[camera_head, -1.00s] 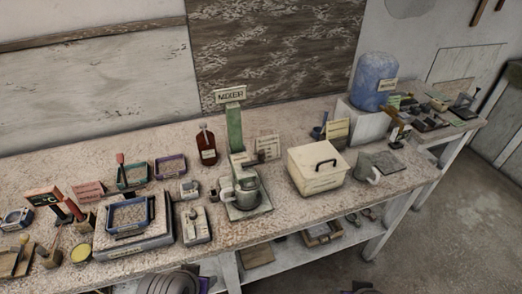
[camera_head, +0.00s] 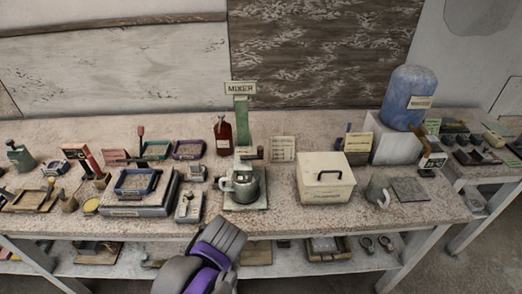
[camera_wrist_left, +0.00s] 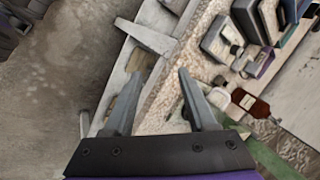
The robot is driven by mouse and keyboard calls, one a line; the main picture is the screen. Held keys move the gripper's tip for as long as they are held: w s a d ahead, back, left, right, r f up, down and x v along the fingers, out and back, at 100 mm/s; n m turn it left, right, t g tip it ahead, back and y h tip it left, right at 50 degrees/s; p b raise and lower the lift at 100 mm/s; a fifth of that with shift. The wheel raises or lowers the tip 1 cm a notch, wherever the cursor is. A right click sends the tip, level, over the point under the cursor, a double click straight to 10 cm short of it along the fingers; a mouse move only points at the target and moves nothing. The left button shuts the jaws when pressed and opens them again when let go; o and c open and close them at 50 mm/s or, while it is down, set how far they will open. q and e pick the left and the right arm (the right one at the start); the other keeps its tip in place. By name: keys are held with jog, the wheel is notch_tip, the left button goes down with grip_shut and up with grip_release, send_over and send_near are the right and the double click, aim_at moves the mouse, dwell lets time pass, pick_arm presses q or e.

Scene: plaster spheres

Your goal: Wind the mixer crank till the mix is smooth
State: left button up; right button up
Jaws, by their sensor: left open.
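The mixer (camera_head: 242,122) stands on the bench as a green upright with a MIXER sign (camera_head: 240,88) on top. A grey metal pot (camera_head: 243,185) sits on its base plate below. A small arm with a dark knob, which looks like the crank (camera_head: 250,153), sticks out above the pot. The mix inside cannot be made out. My left gripper (camera_wrist_left: 158,78) is open and empty in the left wrist view, over the bench's front edge. Part of the green mixer appears at lower right there (camera_wrist_left: 270,160). My right gripper is not in view.
A red-brown bottle (camera_head: 223,135) stands behind left of the mixer. A scale with a blue tray (camera_head: 135,184) and a small device (camera_head: 188,207) stand left.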

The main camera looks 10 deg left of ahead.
pick_arm(q)
jog(key=w+r+m+t+y, duration=0.1)
jog(key=w+r+m+y, duration=0.2)
jog(key=w+m, duration=0.3)
jog(key=w+r+m+y, duration=0.2)
jog(key=w+m+y, duration=0.1)
jog(key=w, duration=0.6)
jog(key=m+t+y, duration=0.3)
jog(key=m+y, duration=0.3)
jog(key=m, duration=0.1)
send_near(258, 147)
jog(key=x, duration=0.5)
jog(key=p+x, duration=0.1)
jog(key=x, duration=0.6)
jog(key=shift+w+a+f, duration=0.15)
jog(key=shift+w+f, duration=0.2)
jog(key=shift+f, duration=0.05)
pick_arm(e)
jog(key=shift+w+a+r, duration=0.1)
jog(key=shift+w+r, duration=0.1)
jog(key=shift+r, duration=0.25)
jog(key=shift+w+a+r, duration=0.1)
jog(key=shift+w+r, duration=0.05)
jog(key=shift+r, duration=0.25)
pick_arm(q)
jog(key=shift+c, duration=0.2)
grip_shut()
